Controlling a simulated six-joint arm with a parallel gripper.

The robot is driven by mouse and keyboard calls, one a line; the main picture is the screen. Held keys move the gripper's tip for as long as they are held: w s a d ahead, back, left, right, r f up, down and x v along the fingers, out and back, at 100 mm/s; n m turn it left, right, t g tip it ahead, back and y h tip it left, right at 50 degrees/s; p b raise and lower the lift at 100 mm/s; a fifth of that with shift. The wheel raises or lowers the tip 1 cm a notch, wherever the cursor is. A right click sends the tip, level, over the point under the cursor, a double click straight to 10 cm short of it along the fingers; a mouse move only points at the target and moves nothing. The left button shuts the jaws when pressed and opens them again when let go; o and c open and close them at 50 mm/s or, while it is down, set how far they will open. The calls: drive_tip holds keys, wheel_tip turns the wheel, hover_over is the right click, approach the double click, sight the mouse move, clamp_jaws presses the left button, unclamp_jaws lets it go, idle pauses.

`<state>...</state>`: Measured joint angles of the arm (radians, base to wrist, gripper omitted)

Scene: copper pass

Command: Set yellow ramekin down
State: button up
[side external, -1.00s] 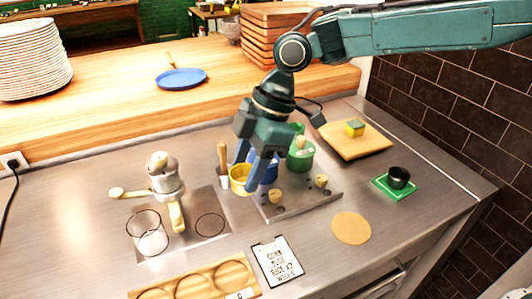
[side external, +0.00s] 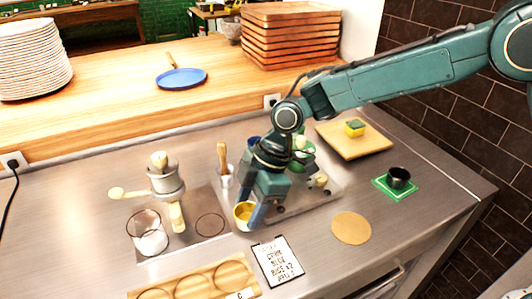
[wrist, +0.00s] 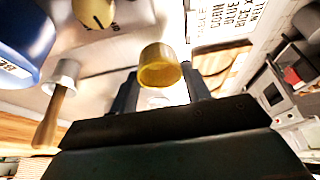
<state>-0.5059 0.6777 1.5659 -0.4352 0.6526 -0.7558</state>
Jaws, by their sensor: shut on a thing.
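The yellow ramekin (side external: 242,212) is a small cup, tilted in the side view, near the front left corner of the grey knobbed plate. My gripper (side external: 250,221) is shut on it. In the wrist view the yellow ramekin (wrist: 158,70) sits between the two dark fingers of my gripper (wrist: 162,92), its opening partly visible. Its gap to the counter is hard to judge. My gripper and wrist hide part of the knobbed plate (side external: 318,203) and most of a blue container (side external: 253,142).
A wooden tray with round recesses (side external: 252,284) lies in front, beside a text card (side external: 278,262). A grey mat (side external: 222,236) with a drawn circle and glass is left. A wooden-handled tool (side external: 222,158) stands behind. A tan disc (side external: 351,228) lies right, with bare counter around it.

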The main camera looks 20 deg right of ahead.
drive_tip(key=shift+f, duration=1.15)
drive_tip(key=shift+f, duration=0.15)
drive_tip(key=o, duration=1)
drive_tip(key=v, duration=1.2)
drive_tip(key=shift+d, duration=0.1)
